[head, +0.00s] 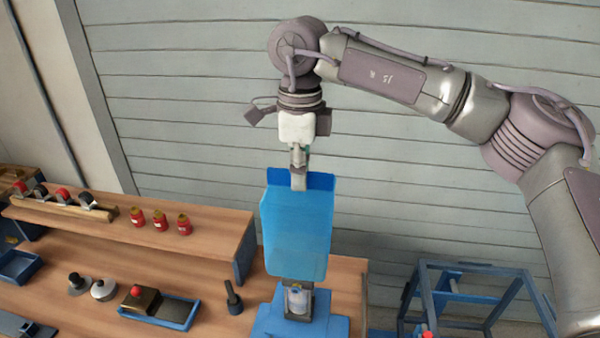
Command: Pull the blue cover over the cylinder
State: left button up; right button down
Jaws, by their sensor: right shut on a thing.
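The blue cover (296,235) stands upright over a blue base (275,322) at the right part of the bench. My right gripper (298,181) is shut on the cover's top edge and points straight down. My left gripper is not in view.
A wooden bench (90,290) carries a raised shelf (100,222) with several red bottles (160,220). A blue tray (172,312) and a dark upright tool (232,297) stand left of the base. A blue metal frame (470,275) stands at the right.

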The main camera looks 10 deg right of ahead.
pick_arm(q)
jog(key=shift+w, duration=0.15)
pick_arm(e)
jog(key=shift+s, duration=0.1)
pick_arm(q)
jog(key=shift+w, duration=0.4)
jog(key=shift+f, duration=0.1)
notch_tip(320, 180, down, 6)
jog(key=b, duration=0.6)
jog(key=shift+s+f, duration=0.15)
pick_arm(e)
notch_tip(320, 180, down, 8)
jog(key=shift+f, duration=0.2)
pick_arm(q)
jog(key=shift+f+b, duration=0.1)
jog(key=shift+b, duration=0.2)
